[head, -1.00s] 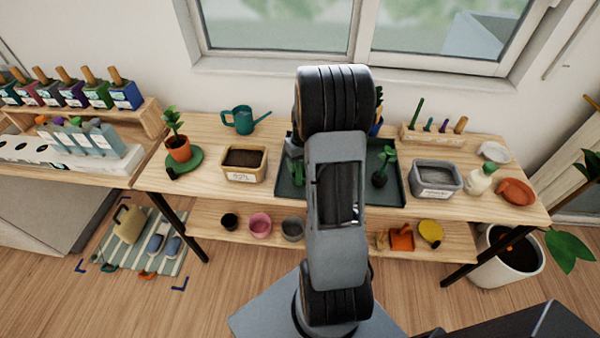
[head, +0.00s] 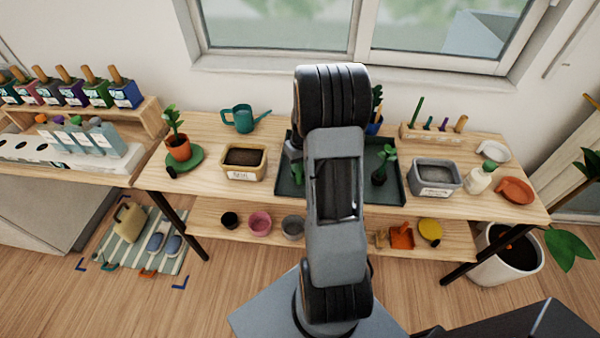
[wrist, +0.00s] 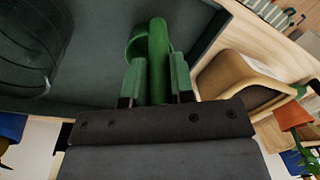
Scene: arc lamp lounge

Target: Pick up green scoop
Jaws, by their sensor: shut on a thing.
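The green scoop (wrist: 158,42) shows in the wrist view, its handle running between the two fingers of my gripper (wrist: 157,68). The fingers are shut on the handle. A rounded green part of the scoop lies just left of the handle, partly covered by the left finger. Behind it is the dark tray (wrist: 95,85), which also shows on the table in the head view (head: 290,188). I cannot tell whether the scoop touches the tray.
A tan soil planter (head: 243,174) stands left of the tray, with a potted plant (head: 178,148) and a teal watering can (head: 240,119) beyond. A grey planter (head: 435,190) stands to the right. A rack of tools (head: 447,137) stands at the back right.

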